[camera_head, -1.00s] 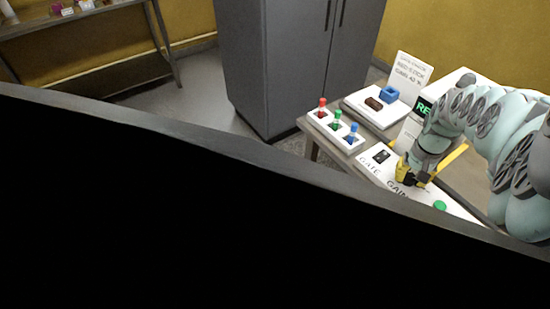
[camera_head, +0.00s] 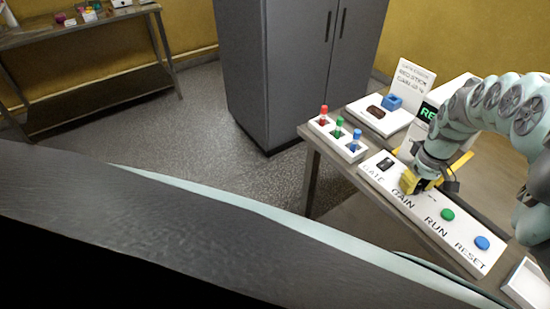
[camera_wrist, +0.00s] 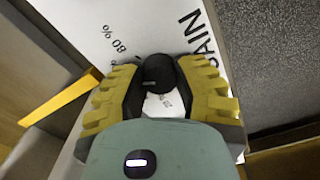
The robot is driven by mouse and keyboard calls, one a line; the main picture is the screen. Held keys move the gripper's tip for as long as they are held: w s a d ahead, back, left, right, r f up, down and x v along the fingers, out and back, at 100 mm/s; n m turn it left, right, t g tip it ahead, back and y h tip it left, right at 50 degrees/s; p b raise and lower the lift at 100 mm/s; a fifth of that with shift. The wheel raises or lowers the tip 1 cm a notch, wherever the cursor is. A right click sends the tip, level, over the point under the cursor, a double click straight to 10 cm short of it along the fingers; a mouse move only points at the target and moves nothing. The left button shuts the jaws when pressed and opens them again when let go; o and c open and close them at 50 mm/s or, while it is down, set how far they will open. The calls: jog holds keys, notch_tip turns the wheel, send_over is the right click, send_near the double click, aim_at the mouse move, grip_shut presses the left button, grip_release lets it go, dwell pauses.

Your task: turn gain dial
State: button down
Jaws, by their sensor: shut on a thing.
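The gain dial (camera_wrist: 157,72) is a dark round knob on a white control panel (camera_head: 390,196), beside the printed word GAIN. In the wrist view my gripper (camera_wrist: 158,90) has its yellow ribbed fingers on both sides of the dial, shut on it. Part of an "80 %" scale mark shows on the panel near the dial. In the head view my gripper (camera_head: 424,183) comes down on the panel above the GAIN label and hides the dial. How far the dial is turned cannot be read.
The panel also has a GATE switch (camera_head: 386,164), a green RUN button (camera_head: 447,215) and a blue RESET button (camera_head: 482,243). A white rack (camera_head: 350,151) with red, green and blue sticks stands at left. A sign (camera_head: 411,80) and a partly hidden green-lit display (camera_head: 428,112) stand behind.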

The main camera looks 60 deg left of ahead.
aim_at(418, 184)
jog(key=shift+n+b, duration=0.3)
jog(key=shift+n, duration=0.4)
jog(key=c, duration=0.6)
grip_release()
jog(key=shift+r, duration=0.1)
notch_tip(418, 184, up, 12)
dwell(0.4)
